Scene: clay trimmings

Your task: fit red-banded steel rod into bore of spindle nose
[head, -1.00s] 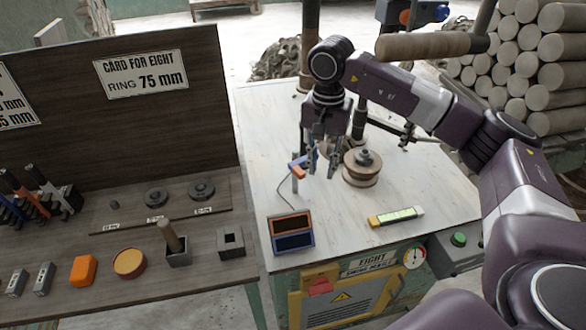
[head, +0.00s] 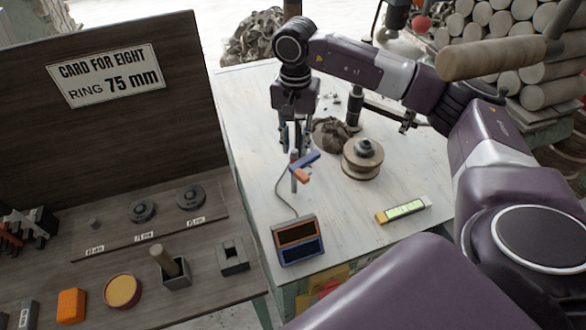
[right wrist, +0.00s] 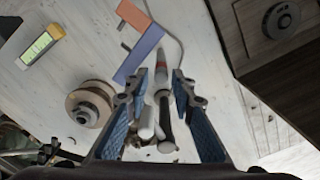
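A slim grey rod stands upright beside a blue and orange bracket (head: 305,160) on the white table. In the right wrist view this rod (right wrist: 160,75) shows a reddish band and lies between my fingers. My right gripper (head: 294,143) points down over it; in the wrist view the gripper (right wrist: 158,85) is open, with gaps beside the rod. A round brown spool-like piece with a steel hub (head: 363,148) stands to the right, apart from the gripper; it looks like the spindle nose, but its bore cannot be made out. My left gripper is not in view.
A two-window display box (head: 298,240) and a yellow-ended level (head: 404,209) lie nearer me. A brown lump (head: 331,134) is beside the spool. The dark bench (head: 215,285) on the left holds rings, blocks and an orange piece. The table's front middle is clear.

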